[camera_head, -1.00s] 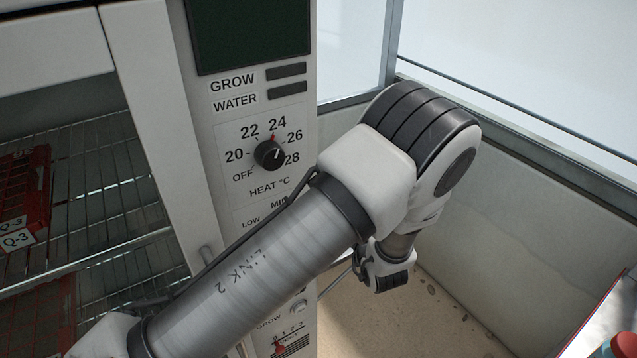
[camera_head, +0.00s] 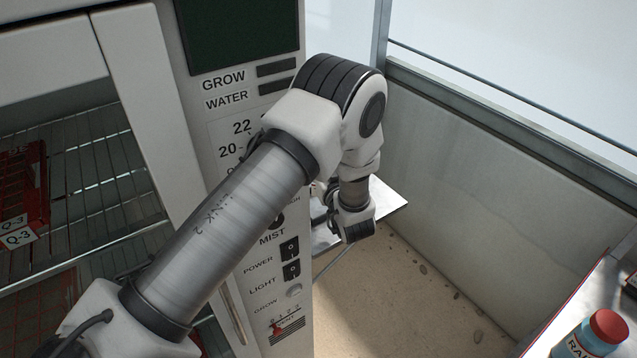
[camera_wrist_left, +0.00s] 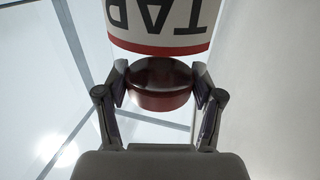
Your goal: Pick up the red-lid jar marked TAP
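The jar marked TAP (camera_wrist_left: 160,32) shows in the left wrist view, upside down, with a white label and a red band. Its dark red lid (camera_wrist_left: 158,85) sits between the two fingers of my left gripper (camera_wrist_left: 160,88). The pads appear to press on the lid from both sides. In the head view my left arm comes in from the left and bends down; its gripper and the TAP jar are hidden there. My right gripper is not in view.
A cabinet with a control panel (camera_head: 272,240) and wire shelves holding a red rack (camera_head: 22,195) stands at left. A blue red-lid jar (camera_head: 575,345), lettering partly cut off, is at the lower right. A white plate (camera_head: 392,198) shows behind my arm.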

